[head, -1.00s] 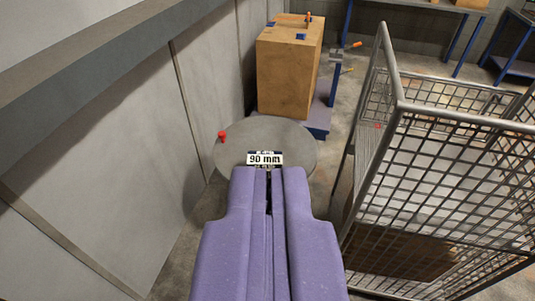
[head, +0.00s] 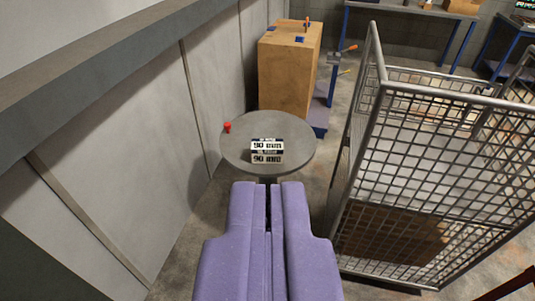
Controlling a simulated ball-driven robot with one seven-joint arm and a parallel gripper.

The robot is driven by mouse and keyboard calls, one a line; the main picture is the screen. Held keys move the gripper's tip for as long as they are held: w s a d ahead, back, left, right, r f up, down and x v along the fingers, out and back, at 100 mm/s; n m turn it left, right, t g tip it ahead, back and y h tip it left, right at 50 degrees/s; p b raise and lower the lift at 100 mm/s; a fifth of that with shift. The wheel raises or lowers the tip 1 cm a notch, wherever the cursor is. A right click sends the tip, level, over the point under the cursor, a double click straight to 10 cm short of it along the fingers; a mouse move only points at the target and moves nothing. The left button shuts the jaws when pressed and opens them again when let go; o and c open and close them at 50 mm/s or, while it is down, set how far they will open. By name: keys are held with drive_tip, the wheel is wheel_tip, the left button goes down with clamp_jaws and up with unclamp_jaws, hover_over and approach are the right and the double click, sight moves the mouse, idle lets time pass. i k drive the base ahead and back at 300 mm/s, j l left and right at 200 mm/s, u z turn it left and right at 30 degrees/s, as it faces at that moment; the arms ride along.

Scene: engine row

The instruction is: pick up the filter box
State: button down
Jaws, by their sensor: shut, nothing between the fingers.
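The filter box (head: 267,151) is a small dark box with white bands reading "90 mm". It rests on a round grey table (head: 235,148), near the middle of the top. My gripper (head: 268,186) is purple and points toward the table from the near side. Its fingers are shut with nothing between them. The fingertips are short of the box in the picture, around the table's near edge, and the box is fully in view.
A small red object (head: 227,127) sits at the table's left rim. A grey wall (head: 110,140) runs along the left. A wire mesh cage (head: 440,165) stands close on the right. A large brown box (head: 287,75) stands behind the table.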

sight(263, 152)
drive_tip(key=i+j+z, duration=0.15)
drive_tip(key=i+j, duration=0.2)
drive_tip(key=i, duration=0.45)
drive_tip(key=i+j+z, duration=0.15)
drive_tip(key=i+j, duration=0.3)
drive_tip(key=i, duration=0.3)
drive_tip(key=i+j+z, duration=0.1)
drive_tip(key=i+j, duration=0.4)
drive_tip(key=i, duration=0.25)
drive_tip(key=i+j+z, duration=0.15)
drive_tip(key=i+j, duration=0.45)
drive_tip(key=i, duration=0.15)
